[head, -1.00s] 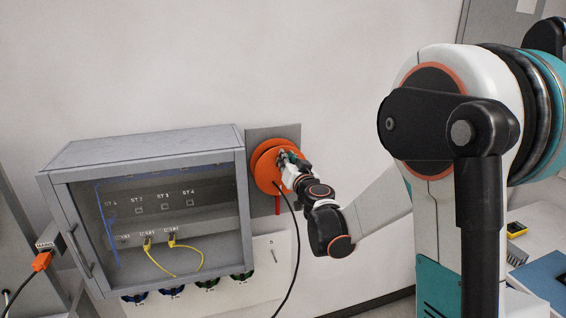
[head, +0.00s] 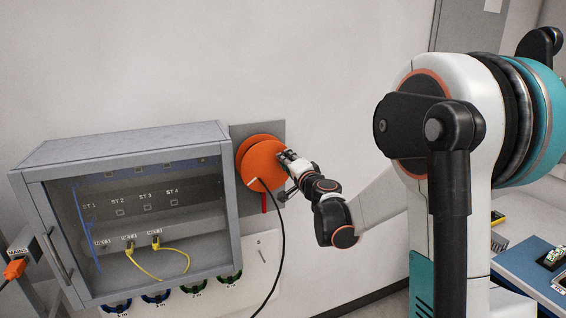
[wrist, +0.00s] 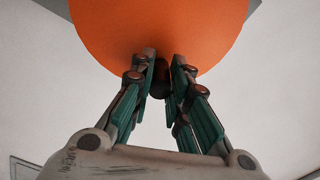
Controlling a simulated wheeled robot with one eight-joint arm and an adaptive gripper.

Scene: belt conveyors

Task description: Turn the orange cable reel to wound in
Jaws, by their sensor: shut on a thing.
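The orange cable reel (head: 258,160) is a round disc on a grey backing plate (head: 273,131) on the wall. It fills the top of the wrist view (wrist: 165,25). My gripper (head: 284,158) is at the right side of the reel's face. In the wrist view its fingers (wrist: 163,65) are shut on the reel's small dark knob (wrist: 160,82), partly hidden between them. A black cable (head: 281,240) leaves the reel's face by a pale piece (head: 252,182) and hangs down. A red strip (head: 264,203) shows below the reel.
A grey cabinet (head: 120,150) with a clear front and yellow leads (head: 150,262) stands close left of the reel. A white panel (head: 245,265) with coloured rings is below. A blue-topped surface (head: 530,270) is at right. The wall above is clear.

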